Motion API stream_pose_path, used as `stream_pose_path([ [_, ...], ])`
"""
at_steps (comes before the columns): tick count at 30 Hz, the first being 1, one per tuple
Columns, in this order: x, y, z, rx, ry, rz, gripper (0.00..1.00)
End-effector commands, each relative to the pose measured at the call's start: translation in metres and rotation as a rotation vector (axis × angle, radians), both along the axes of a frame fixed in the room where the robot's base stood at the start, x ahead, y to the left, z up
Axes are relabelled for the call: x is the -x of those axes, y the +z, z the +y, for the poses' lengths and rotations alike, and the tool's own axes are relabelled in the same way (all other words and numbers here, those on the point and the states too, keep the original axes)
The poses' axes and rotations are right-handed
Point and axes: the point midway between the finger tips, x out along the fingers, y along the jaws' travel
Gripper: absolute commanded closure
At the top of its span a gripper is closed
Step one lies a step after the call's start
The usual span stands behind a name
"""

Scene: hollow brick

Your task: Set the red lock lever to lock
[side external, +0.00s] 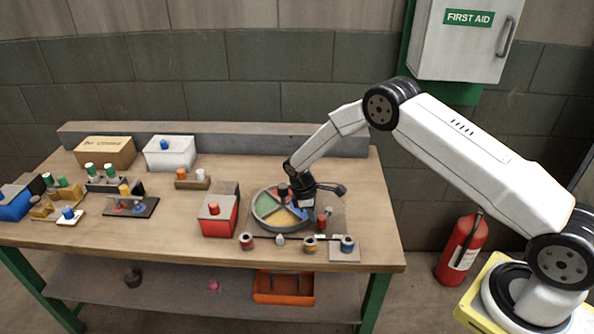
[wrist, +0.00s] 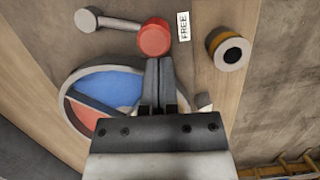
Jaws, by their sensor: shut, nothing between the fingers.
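The red lock lever shows in the wrist view as a round red knob (wrist: 155,37) on a grey bar (wrist: 118,23) that runs left to a grey round end. A white label reading FREE (wrist: 183,26) lies just right of the knob. In the side view the red knob (side external: 322,221) stands at the right edge of the round dial. My gripper (wrist: 158,63) is shut and empty, its fingertips close beside the knob; I cannot tell whether they touch it. In the side view my gripper (side external: 303,203) points down over the dial's right side. No lock label is readable.
The round dial (side external: 258,218) has coloured sectors and a grey rim. Several banded cylinders, one of them (side external: 310,244), stand along the front edge. A red box (side external: 219,228) stands left of the dial. Other blocks and boxes fill the table's left.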

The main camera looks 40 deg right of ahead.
Motion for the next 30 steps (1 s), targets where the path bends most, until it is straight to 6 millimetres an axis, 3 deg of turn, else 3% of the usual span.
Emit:
stream_pose_path([
  [30,0.053,0.0,-0.026,0.0,0.722,0.0,1.0],
])
